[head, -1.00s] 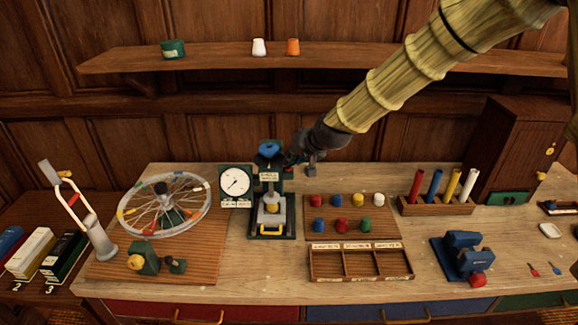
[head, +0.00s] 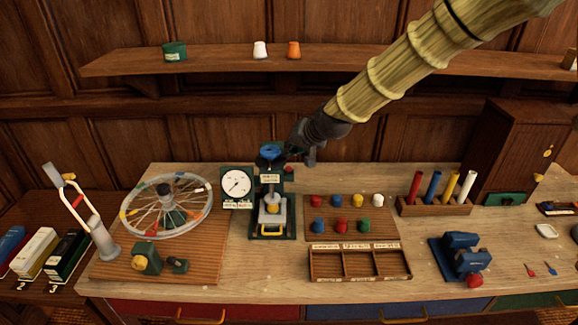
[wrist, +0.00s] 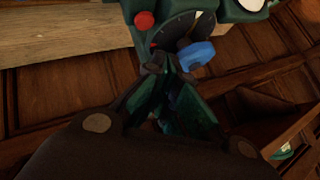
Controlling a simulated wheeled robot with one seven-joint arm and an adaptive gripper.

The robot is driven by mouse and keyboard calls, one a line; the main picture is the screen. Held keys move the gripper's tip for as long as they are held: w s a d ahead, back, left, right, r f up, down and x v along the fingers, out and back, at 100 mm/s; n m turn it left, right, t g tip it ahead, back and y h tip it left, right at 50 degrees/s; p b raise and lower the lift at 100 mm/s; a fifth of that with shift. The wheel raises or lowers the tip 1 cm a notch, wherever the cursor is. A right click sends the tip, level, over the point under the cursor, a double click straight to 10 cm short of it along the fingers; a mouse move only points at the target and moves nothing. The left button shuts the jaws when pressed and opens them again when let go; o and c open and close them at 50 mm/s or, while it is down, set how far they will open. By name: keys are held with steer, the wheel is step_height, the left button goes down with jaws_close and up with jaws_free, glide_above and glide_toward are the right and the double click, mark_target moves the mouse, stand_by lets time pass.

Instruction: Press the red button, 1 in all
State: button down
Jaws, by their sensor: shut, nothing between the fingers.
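The red button (head: 289,169) shows as a small red spot on the dark green machine, just right of its press column. In the wrist view the red button (wrist: 145,21) is a round red cap on a green housing, beside a dark dial (wrist: 183,32). My gripper (head: 309,160) hangs behind and right of the press, and a gap shows between it and the button in the head view. In the wrist view my gripper (wrist: 165,63) is shut and empty, its fingertips below the button in the picture. I see no contact with the button.
The press has a blue knob (head: 270,152) close to my gripper, also near the fingertips in the wrist view (wrist: 196,54). A white dial gauge (head: 236,181) stands left of it. Coloured pegs on a board (head: 352,230) and a divided tray (head: 360,276) lie to the right.

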steer(key=shift+r+p, duration=0.6)
steer(key=shift+r, duration=0.8)
